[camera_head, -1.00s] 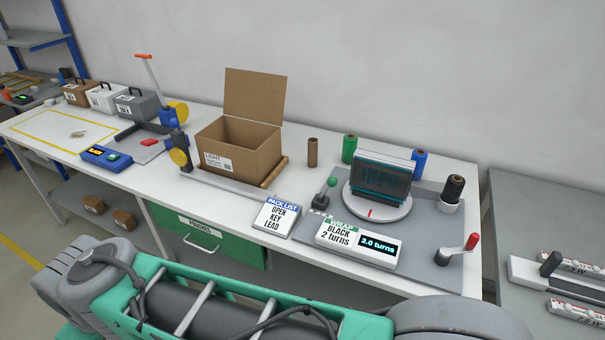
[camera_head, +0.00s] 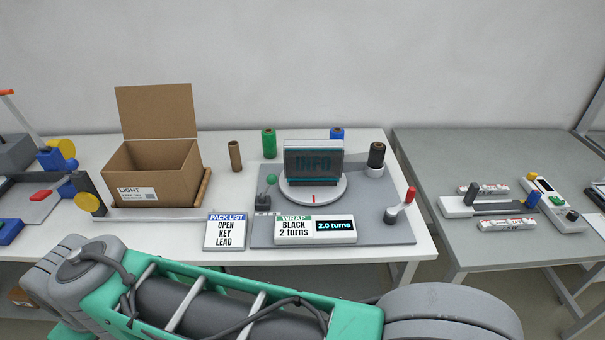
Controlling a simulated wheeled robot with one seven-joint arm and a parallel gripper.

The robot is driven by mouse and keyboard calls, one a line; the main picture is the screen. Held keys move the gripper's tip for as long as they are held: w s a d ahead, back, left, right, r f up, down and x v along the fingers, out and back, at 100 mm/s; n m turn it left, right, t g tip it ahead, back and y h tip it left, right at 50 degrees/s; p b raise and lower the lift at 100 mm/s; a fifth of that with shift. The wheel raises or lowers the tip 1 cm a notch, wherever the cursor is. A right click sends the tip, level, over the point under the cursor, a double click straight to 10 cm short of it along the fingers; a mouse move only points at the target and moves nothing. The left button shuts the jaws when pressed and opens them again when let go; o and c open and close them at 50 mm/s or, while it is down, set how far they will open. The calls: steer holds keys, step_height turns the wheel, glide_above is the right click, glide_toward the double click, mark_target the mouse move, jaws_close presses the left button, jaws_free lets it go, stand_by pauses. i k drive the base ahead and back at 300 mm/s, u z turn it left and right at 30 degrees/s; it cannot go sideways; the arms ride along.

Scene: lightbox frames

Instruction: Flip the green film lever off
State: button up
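The film lever (camera_head: 268,189) is a short stick with a green ball knob on a dark base, at the left of the grey wrapping mat (camera_head: 375,228). It leans slightly to the right. Beside it, a dark wrapped block faintly marked INFO (camera_head: 313,161) stands on a round white turntable (camera_head: 297,196). The wrap sign (camera_head: 293,229) reads BLACK 2 turns, and its display reads 2.0 turns. My arm crosses the bottom of the view in front of the table. My gripper is not in view.
An open cardboard box (camera_head: 150,170) stands left of the lever. The pack list sign (camera_head: 225,232) is at the front edge. A red-knobbed crank (camera_head: 400,206) and a black film roll (camera_head: 376,156) are at the mat's right. A grey table (camera_head: 475,160) stands further right.

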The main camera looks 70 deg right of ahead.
mark_target(271, 179)
steer(key=z, duration=2.05)
steer(key=i, duration=0.45)
steer(key=z, duration=0.9)
steer(key=k, duration=1.35)
steer(key=u, duration=1.15)
steer(key=i, duration=1)
steer(key=u, duration=0.05)
